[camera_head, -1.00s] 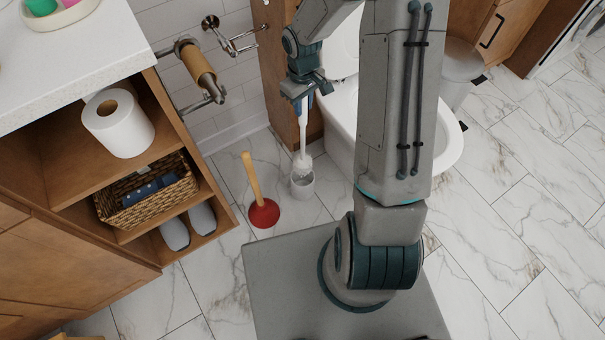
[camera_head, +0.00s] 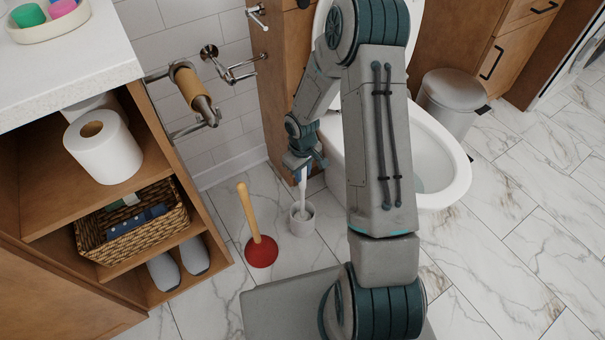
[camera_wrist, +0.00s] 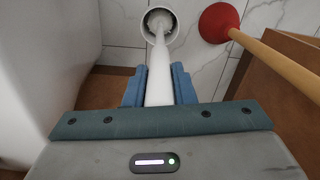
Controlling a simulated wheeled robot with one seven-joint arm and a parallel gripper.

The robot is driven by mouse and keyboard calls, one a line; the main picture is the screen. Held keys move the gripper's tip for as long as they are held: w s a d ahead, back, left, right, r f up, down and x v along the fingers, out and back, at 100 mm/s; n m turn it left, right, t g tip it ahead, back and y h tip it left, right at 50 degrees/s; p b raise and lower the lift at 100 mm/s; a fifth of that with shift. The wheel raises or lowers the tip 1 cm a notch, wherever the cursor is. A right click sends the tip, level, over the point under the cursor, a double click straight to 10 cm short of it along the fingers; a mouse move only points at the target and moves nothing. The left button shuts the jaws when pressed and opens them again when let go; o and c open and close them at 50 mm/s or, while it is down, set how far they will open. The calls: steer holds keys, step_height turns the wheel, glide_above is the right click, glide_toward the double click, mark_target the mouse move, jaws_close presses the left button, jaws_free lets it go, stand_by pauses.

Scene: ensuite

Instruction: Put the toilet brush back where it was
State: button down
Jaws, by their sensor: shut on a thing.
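The white toilet brush (camera_head: 302,196) hangs upright from my gripper (camera_head: 302,167), which is shut on its handle. In the wrist view the handle (camera_wrist: 159,75) runs between the blue fingers of my gripper (camera_wrist: 159,88) down towards the holder. The round white brush holder (camera_head: 302,222) stands on the floor, and its rim (camera_wrist: 145,24) shows in the wrist view. The brush's lower end is inside the holder's opening. Whether it touches the bottom is hidden.
A red plunger (camera_head: 261,251) with a wooden handle stands just left of the holder; it shows in the wrist view too (camera_wrist: 217,22). The toilet (camera_head: 440,165) is to the right. A wooden shelf unit (camera_head: 60,215) stands left. A toilet paper holder (camera_head: 195,95) juts from the wall.

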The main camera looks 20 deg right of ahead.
steer(key=shift+f, duration=0.2)
steer(key=c, duration=1.2)
jaws_free()
steer(key=shift+r, duration=0.1)
